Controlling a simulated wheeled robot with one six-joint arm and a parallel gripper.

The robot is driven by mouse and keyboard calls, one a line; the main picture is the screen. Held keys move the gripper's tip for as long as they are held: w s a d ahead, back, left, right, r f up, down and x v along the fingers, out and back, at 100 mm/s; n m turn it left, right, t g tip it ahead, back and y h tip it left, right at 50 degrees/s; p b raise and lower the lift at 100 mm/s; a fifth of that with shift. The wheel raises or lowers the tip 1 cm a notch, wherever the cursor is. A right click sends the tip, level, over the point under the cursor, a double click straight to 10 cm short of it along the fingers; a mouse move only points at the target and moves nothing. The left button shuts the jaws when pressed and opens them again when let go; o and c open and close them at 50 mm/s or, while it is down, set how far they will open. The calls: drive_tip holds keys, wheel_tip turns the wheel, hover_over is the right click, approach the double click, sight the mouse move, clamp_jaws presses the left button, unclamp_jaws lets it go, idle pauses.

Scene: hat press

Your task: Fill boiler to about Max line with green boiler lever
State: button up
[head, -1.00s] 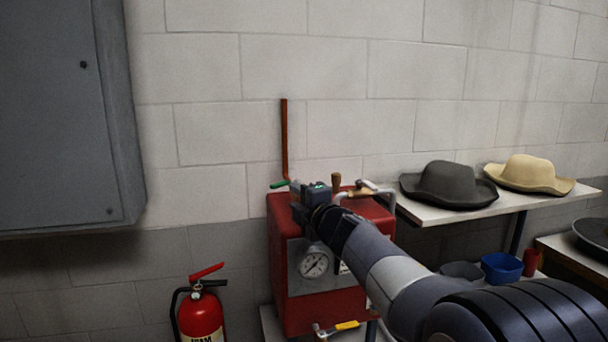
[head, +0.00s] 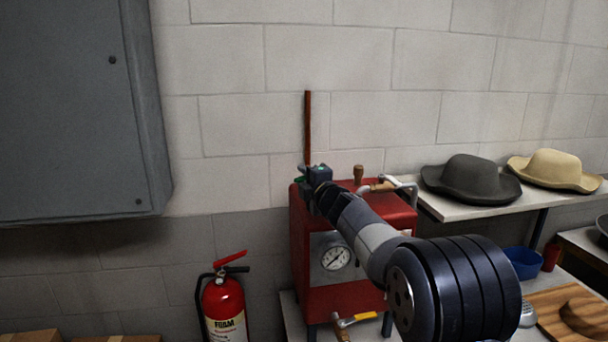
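The red boiler (head: 340,299) stands on a pale stand against the wall, with a round gauge (head: 335,257) on its front. A copper pipe (head: 308,128) rises behind its left side. My gripper (head: 312,178) is over the boiler's top left, at the foot of the pipe. Only a small bit of the green lever (head: 299,181) shows beside it; the rest is hidden behind my gripper. I cannot see the fingertips, nor whether they touch the lever. No Max line is readable. A yellow-handled valve (head: 357,319) is at the boiler's lower front.
A fire extinguisher (head: 224,307) stands left of the boiler, below a grey wall cabinet (head: 70,110). A dark hat (head: 470,180) and a tan hat (head: 554,170) lie on the right shelf.

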drive_tip(key=shift+w+a, duration=0.1)
drive_tip(key=shift+w, duration=0.15)
drive_tip(key=shift+c, duration=0.3)
clamp_jaws()
